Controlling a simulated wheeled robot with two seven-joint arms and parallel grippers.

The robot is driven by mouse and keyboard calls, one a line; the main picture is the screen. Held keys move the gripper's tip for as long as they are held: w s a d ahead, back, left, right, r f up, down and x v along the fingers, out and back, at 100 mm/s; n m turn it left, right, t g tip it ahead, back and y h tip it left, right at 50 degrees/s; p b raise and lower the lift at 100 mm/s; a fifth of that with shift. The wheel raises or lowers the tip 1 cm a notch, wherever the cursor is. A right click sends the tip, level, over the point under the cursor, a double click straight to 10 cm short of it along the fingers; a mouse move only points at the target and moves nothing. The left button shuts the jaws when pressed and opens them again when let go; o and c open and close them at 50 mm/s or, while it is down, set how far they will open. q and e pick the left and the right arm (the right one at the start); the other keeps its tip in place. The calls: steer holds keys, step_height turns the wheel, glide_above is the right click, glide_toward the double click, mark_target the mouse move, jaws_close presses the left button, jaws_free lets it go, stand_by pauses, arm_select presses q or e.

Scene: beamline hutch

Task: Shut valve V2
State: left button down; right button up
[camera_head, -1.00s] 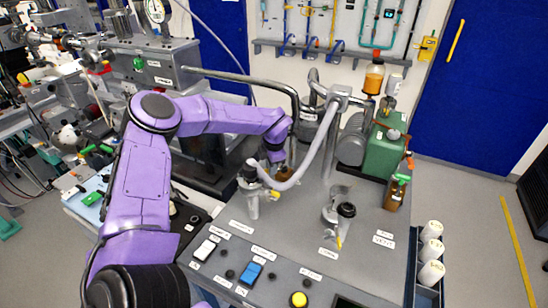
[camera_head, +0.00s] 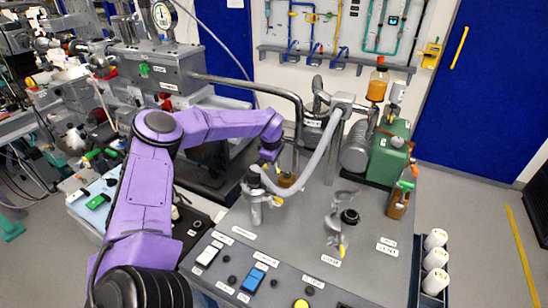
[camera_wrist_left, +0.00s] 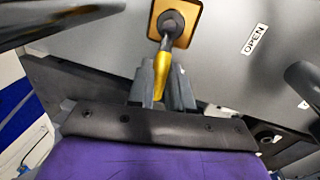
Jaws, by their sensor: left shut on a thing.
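In the left wrist view, a valve has a dark round hub and a yellow-tipped lever (camera_wrist_left: 162,68) on an orange-brown square plate (camera_wrist_left: 187,38). My left gripper (camera_wrist_left: 163,88) is shut on the yellow part of the lever, with grey fingers on either side. A label reading OPEN (camera_wrist_left: 255,38) is upside down to the right of the plate. In the head view, my left gripper (camera_head: 269,163) is low over the grey bench, behind the grey hose. Part of the brown plate (camera_head: 288,181) shows there, but the lever is hidden. No V2 tag is readable. My right gripper is out of view.
A second black-knobbed fitting (camera_head: 347,217) stands to the right. A green pump (camera_head: 388,155) and a brown bottle (camera_head: 399,202) stand at the bench's right side.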

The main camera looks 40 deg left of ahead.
arm_select(q)
steer(key=shift+w+r+m, duration=0.15)
steer(key=shift+w+m, duration=0.05)
steer(key=shift+m, duration=0.1)
stand_by(0.4)
steer(key=c, duration=1)
jaws_free()
steer(key=shift+a, duration=0.1)
steer(key=shift+c, duration=0.2)
step_height(320, 180, up, 10)
steer(key=s+b, duration=0.2)
steer(key=shift+d, duration=0.3)
steer(key=shift+s, duration=0.1)
